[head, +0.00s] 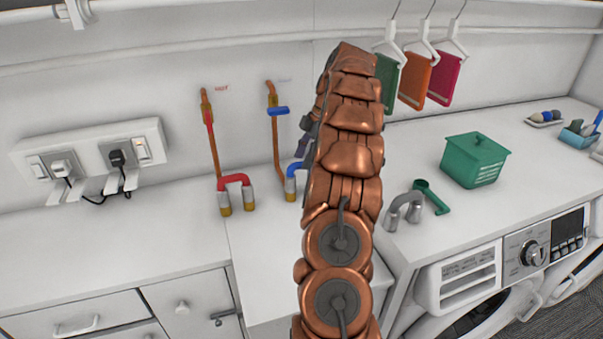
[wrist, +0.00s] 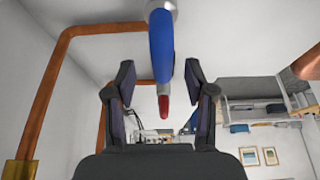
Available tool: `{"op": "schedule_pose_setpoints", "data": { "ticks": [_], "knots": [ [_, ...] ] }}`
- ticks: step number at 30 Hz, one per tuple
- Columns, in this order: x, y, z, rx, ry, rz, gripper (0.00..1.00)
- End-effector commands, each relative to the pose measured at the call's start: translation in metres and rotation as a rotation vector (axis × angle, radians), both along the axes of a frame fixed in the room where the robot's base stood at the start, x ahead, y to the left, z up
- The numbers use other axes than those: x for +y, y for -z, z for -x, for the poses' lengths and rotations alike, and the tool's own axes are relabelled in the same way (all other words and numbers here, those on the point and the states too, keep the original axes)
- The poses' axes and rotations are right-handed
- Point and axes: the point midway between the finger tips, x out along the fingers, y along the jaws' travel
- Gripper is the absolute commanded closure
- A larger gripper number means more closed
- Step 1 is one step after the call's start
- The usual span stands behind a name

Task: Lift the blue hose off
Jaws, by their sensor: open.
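The blue hose (head: 290,182) is a short bent hose with a brass end, low on the wall side of the counter. My arm hides most of it in the head view. In the wrist view the blue hose (wrist: 161,45) runs down from the top, with a grey end above it. My gripper (wrist: 158,74) is open, with one dark finger on each side of the hose. I cannot tell whether either finger touches it. In the head view my gripper is mostly hidden behind my arm.
A red hose (head: 236,179) stands just left of the blue one. Copper pipes with a red handle (head: 209,118) and a blue handle (head: 279,111) rise behind. A grey hose (head: 404,209), green scoop (head: 433,196) and green basket (head: 474,160) are on the right.

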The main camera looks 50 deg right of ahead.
Motion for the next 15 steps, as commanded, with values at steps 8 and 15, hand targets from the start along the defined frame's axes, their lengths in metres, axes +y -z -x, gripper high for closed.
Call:
{"op": "schedule_pose_setpoints", "data": {
  "ticks": [8, 15],
  "knots": [
    [0.008, 0.013, -0.002, 0.001, 0.001, -0.002, 0.46],
    [0.015, 0.03, -0.005, 0.001, 0.001, -0.002, 0.46]
  ]
}}
